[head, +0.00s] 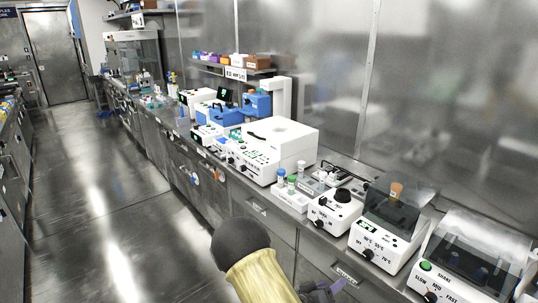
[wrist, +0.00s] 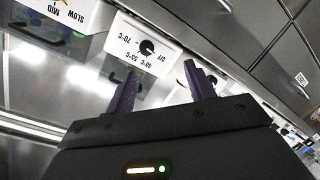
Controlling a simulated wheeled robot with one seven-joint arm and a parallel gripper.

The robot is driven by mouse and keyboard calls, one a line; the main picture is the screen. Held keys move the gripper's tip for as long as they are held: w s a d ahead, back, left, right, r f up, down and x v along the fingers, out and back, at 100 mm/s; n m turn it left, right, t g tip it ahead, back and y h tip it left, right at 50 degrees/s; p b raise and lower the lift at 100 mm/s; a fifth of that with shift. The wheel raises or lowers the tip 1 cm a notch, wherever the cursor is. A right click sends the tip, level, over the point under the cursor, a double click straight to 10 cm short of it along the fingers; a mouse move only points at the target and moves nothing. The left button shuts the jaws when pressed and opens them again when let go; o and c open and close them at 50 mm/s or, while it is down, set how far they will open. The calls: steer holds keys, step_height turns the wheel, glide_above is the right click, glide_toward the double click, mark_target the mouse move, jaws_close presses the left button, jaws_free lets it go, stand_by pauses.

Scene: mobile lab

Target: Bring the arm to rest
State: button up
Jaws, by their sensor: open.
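My gripper (wrist: 160,84) is open in the wrist view, with its two dark fingers apart and nothing between them. Beyond the fingers is the white front of a device with a temperature dial (wrist: 147,46), seen upside down. In the head view, my arm reaches up from the bottom edge, and a small dark part of my gripper (head: 322,293) shows low in the picture, in front of the bench drawers. The rest of the gripper is cut off or hidden there.
A steel bench (head: 292,197) runs along the right wall. On it stand a dial device (head: 334,213), a temperature device with a clear lid (head: 375,246), a shaker (head: 440,280) and a large white machine (head: 272,150). The aisle floor (head: 95,200) at left is clear.

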steer(key=s+a+r+g+y+p, duration=0.3)
steer(key=a+r+y+p, duration=0.25)
steer(key=r+y, duration=0.45)
steer(key=s+d+r+n+g+y+p, duration=0.1)
steer(key=s+r+g, duration=0.3)
steer(key=s+r, duration=0.7)
steer(key=s+y+p, duration=0.1)
steer(key=s, duration=0.2)
steer(key=shift+s+d+g, duration=0.25)
steer(key=shift+g, duration=0.05)
steer(key=shift+w, duration=0.1)
